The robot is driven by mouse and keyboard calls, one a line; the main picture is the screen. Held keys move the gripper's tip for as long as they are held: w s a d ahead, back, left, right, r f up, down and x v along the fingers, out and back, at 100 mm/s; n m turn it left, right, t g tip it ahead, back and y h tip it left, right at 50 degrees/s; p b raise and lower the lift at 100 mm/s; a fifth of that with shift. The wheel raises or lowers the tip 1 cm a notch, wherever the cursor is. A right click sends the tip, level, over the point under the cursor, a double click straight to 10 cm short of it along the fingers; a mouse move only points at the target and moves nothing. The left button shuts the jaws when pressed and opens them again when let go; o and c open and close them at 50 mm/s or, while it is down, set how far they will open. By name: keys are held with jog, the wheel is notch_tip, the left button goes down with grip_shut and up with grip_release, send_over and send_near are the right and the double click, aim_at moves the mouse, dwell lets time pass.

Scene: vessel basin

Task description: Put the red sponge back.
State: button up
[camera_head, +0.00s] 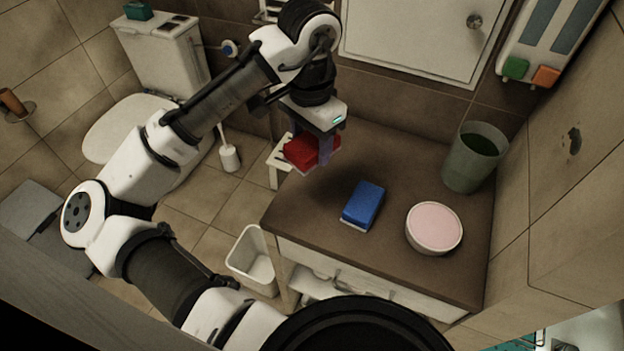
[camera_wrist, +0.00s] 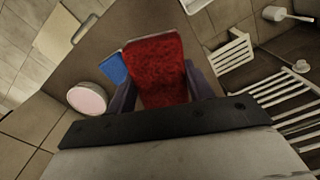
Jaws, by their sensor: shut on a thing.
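The red sponge (camera_head: 306,151) is held in my gripper (camera_head: 322,150), above the left end of the brown countertop (camera_head: 385,250) in the head view. In the wrist view the red sponge (camera_wrist: 156,72) fills the space between the two purple-grey fingers of my gripper (camera_wrist: 160,88), which are shut on its sides. A gap shows between the sponge and the counter, with a dark shadow below. The far side of the sponge is hidden.
A blue sponge (camera_head: 364,204) lies on the counter, left of a round bowl with a pink top (camera_head: 434,226). A green-grey bucket (camera_head: 472,160) stands at the back right. A wall holder (camera_head: 550,40) has green and orange blocks below it. A white bin (camera_head: 252,262) stands on the floor.

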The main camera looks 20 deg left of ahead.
aim_at(311, 193)
notch_tip(311, 193, down, 12)
jog(key=shift+f+p, duration=0.2)
jog(key=shift+p, duration=0.3)
jog(key=shift+f, duration=0.1)
jog(key=o, duration=0.9)
notch_tip(311, 193, up, 12)
jog(key=shift+r+b, duration=0.15)
jog(key=shift+b, duration=0.3)
